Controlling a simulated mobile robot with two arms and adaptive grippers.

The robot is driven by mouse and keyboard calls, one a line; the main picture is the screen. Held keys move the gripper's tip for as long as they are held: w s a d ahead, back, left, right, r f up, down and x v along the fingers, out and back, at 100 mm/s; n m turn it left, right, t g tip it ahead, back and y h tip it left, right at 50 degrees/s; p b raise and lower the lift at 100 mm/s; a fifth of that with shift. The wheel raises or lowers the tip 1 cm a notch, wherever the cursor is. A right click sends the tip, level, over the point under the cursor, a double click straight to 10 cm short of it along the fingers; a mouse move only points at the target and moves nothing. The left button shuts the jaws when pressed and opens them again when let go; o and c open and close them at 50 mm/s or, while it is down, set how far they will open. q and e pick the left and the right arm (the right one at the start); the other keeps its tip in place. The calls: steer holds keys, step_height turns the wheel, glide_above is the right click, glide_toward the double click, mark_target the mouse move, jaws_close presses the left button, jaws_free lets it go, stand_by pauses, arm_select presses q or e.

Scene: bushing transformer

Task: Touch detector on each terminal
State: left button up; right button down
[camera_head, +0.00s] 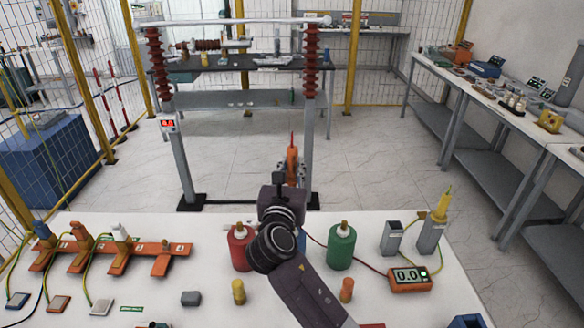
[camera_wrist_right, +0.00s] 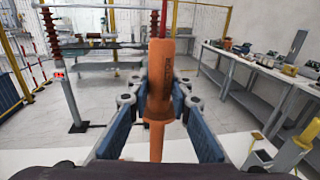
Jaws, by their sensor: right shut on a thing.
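My right gripper (camera_head: 291,172) is shut on an orange detector (camera_head: 292,158) with a thin red tip, held upright beyond the white table's far edge. In the right wrist view, the gripper's blue pads (camera_wrist_right: 122,125) flank the detector (camera_wrist_right: 160,85). Farther off, a stand carries two red-brown ribbed insulators (camera_head: 311,62) (camera_head: 159,62) joined by a white bar (camera_head: 235,21). The detector's tip is apart from them, below the right insulator. Which parts are the terminals is not clear. My left gripper is not in view.
The white table holds red (camera_head: 240,248) and green (camera_head: 340,246) bottles, a meter reading 0.0 (camera_head: 408,280), a yellow-topped holder (camera_head: 433,232) and an orange clamp rack (camera_head: 118,255). Side benches (camera_head: 470,90) stand right. The floor between table and stand is clear.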

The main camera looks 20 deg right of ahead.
mark_target(292, 148)
steer(key=shift+r+p, duration=0.35)
steer(key=shift+r, duration=2.85)
steer(key=shift+f, duration=0.1)
